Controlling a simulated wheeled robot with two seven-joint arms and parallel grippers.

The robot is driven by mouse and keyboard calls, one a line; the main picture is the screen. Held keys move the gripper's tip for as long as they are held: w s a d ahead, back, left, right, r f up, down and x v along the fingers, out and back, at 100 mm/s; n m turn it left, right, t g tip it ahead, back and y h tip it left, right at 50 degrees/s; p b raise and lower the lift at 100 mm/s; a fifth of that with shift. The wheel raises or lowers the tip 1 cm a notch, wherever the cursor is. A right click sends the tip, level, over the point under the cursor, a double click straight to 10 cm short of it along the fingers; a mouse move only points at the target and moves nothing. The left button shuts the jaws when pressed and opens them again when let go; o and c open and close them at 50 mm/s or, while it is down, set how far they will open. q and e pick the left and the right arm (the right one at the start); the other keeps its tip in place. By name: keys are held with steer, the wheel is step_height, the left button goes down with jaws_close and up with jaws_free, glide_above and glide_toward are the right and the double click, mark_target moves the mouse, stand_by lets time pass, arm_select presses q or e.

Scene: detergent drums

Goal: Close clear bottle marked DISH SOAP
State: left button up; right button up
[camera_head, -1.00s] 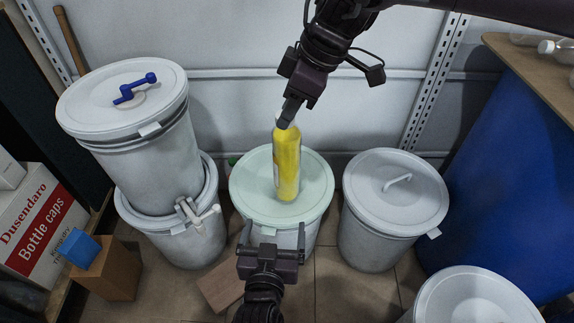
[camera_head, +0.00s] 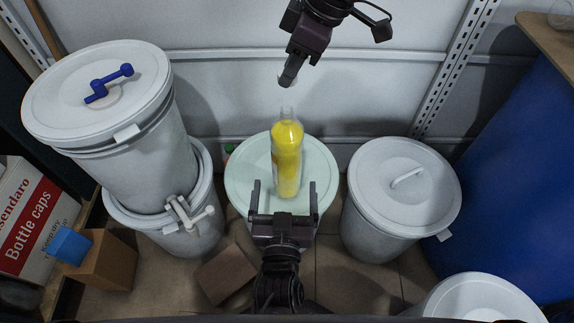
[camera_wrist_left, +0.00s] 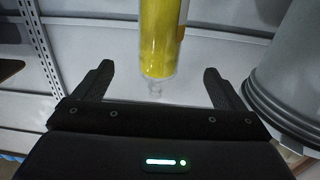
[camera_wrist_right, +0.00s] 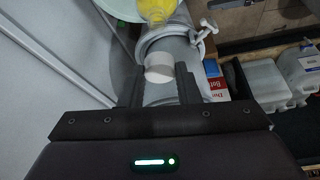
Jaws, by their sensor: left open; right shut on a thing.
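A clear bottle of yellow liquid (camera_head: 286,160) stands upright on the pale green drum lid (camera_head: 240,175). Its narrow clear neck is bare on top; no marking is readable. My right gripper (camera_head: 288,76) is above and behind the bottle, apart from it, shut on a white cap, which shows clearly between the fingers in the right wrist view (camera_wrist_right: 158,68). My left gripper (camera_head: 283,190) is open, low on the near side of the bottle. In the left wrist view the bottle (camera_wrist_left: 160,40) appears inverted between the spread fingers, with nothing gripped.
Two stacked white drums (camera_head: 150,140) with a blue handle stand at the left. A lidded grey drum (camera_head: 400,200) and a blue barrel (camera_head: 510,190) stand at the right. A carton marked Bottle caps (camera_head: 35,225) and a small blue box (camera_head: 70,245) are at far left.

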arm_select(q)
steer(key=w, duration=1.2)
steer(key=shift+d, duration=0.25)
steer(key=c, duration=1.5)
arm_select(e)
steer(key=shift+f, duration=0.15)
arm_select(q)
steer(key=shift+o, duration=0.2)
arm_select(e)
glide_above(291, 121)
steer(key=shift+w+f, duration=0.2)
steer(key=shift+f, duration=1)
steer(key=shift+w+f, duration=0.2)
steer(key=shift+f, duration=0.95)
steer(key=shift+f, duration=0.9)
steer(key=shift+f, duration=0.5)
